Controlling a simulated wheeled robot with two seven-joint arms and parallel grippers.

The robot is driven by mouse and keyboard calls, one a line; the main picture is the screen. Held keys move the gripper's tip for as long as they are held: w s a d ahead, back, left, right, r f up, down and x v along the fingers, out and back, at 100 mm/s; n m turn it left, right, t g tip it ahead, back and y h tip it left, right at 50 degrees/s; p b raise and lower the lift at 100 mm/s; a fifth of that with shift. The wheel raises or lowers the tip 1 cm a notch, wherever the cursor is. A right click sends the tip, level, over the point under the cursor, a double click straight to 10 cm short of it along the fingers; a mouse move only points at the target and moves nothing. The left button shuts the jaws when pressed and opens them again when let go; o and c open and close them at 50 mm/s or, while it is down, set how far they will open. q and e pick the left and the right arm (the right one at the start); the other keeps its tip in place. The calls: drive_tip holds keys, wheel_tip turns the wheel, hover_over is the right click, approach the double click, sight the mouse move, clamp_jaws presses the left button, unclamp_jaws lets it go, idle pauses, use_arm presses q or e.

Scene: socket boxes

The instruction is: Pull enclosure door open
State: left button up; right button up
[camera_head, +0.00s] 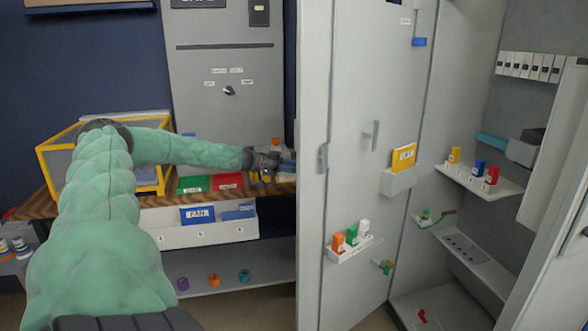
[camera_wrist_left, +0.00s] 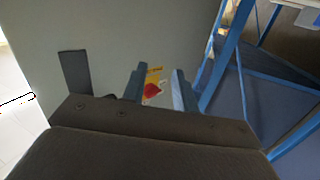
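The enclosure door (camera_head: 365,90) is a tall grey panel standing open in the head view, with a small handle (camera_head: 374,134) on its face and a latch-like part (camera_head: 322,158) on its near edge. The enclosure interior (camera_head: 535,95) shows to its right. My left gripper (camera_head: 270,166) reaches in from the left and is just left of the door's edge, over the worktop. In the left wrist view its fingers (camera_wrist_left: 158,90) are apart. A yellow plate with a red part (camera_wrist_left: 152,88) shows between them, seemingly beyond them. My right gripper is not in view.
A yellow-framed bin (camera_head: 60,165) and red and green trays (camera_head: 210,184) are on the wooden worktop. A grey cabinet (camera_head: 225,120) stands behind. Door pockets (camera_head: 352,250) and interior shelves (camera_head: 490,185) hold small coloured items. Blue frame bars (camera_wrist_left: 232,60) are close on the right in the wrist view.

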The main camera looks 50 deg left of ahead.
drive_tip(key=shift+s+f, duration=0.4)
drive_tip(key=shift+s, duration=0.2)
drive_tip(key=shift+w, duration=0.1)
